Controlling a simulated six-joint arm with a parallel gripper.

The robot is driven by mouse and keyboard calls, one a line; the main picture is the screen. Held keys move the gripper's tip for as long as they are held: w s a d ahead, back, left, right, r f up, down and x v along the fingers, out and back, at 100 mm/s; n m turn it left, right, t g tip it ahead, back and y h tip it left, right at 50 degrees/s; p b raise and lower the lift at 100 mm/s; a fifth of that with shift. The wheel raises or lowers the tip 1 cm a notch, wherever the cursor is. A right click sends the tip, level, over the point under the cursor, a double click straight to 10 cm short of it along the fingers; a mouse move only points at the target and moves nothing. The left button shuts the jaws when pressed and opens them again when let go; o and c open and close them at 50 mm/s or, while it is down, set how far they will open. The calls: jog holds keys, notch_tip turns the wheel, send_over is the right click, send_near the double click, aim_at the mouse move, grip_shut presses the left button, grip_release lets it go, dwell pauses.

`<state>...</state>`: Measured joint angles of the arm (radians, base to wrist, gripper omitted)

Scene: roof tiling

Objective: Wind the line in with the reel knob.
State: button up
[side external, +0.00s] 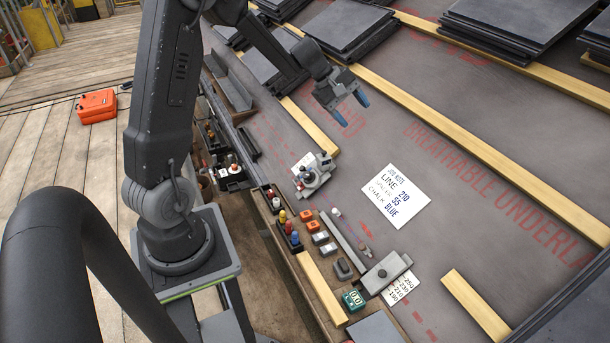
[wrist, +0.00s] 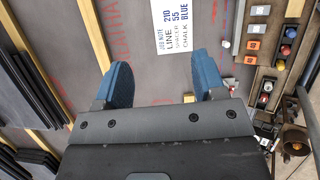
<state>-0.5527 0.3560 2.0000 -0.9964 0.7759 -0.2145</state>
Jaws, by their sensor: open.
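My gripper (side external: 350,108) hangs open and empty above the dark underlay, up and right of a grey device.
A wooden ledge (side external: 320,287) carries orange and grey blocks and a rack of coloured bottles (side external: 288,232). A grey box (side external: 387,272) lies near a number card (side external: 402,288). Timber battens (side external: 476,306) cross the underlay, with slate stacks (side external: 520,25) behind. Underlay around the note is clear.

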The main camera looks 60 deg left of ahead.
jog(key=a+f+n+t+y, duration=0.1)
jog(key=a+f+n+t, duration=0.1)
jog(key=a+f+n, duration=1.15)
jog(key=n+y, duration=0.3)
jog(key=n, duration=0.2)
send_near(306, 175)
jog(key=shift+t, duration=0.3)
jog(key=x, duration=0.9)
jog(key=shift+a+f, duration=0.1)
jog(key=shift+f, duration=0.3)
jog(key=c, duration=0.9)
jog(key=shift+m, duration=0.35)
